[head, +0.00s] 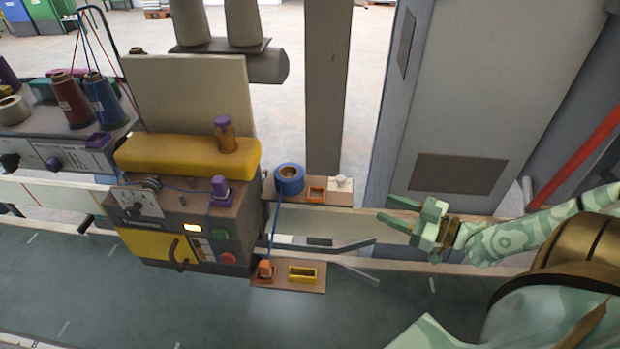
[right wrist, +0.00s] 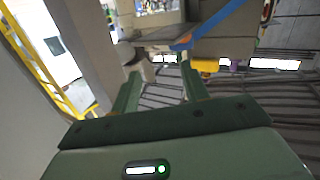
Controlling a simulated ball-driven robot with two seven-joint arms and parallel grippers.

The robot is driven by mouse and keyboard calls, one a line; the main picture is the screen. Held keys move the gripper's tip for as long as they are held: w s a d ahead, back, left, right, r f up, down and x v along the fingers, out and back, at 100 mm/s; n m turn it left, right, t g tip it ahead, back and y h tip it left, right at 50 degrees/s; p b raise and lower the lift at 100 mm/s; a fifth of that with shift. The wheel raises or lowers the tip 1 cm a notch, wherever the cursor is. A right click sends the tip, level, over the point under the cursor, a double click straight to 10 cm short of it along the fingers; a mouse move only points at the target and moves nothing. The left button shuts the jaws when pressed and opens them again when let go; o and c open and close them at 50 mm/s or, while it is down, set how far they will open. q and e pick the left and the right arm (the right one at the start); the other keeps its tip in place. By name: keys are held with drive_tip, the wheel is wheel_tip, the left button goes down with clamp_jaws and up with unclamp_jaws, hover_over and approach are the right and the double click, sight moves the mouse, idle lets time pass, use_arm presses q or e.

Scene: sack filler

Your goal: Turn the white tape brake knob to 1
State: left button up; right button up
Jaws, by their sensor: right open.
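The white tape brake knob (head: 340,183) stands at the right end of a brown plate (head: 313,198), right of the blue tape roll (head: 289,178). Its pointer and scale are too small to read. My right gripper (head: 394,211) is open and empty, to the right of the knob and apart from it, fingers pointing left. The right wrist view shows its two green fingers (right wrist: 160,78) spread, with the blue tape (right wrist: 210,25) beyond them. My left gripper is not in view.
An orange-rimmed square socket (head: 316,194) sits between the tape roll and the knob. A lower plate (head: 288,285) carries an orange piece and a yellow frame. The sewing machine head (head: 185,215) stands to the left. A grey cabinet (head: 470,100) stands behind my right arm.

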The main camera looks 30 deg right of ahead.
sight(338, 176)
drive_tip(key=shift+m+t+h, duration=0.3)
drive_tip(key=shift+m+t, duration=0.3)
drive_tip(key=shift+m, duration=0.1)
drive_tip(key=b+x, duration=0.1)
drive_tip(key=x, duration=0.4)
drive_tip(key=b+x, duration=0.2)
drive_tip(key=x, duration=0.3)
drive_tip(key=r+b+x, duration=0.1)
drive_tip(key=x, duration=0.4)
drive_tip(key=shift+w+d+b, duration=0.25)
drive_tip(key=shift+w+b, duration=0.05)
drive_tip(key=shift+w, duration=0.05)
drive_tip(key=shift+w+a+r, duration=0.1)
drive_tip(key=shift+w+a, duration=0.1)
drive_tip(key=shift+w, duration=0.3)
clamp_jaws()
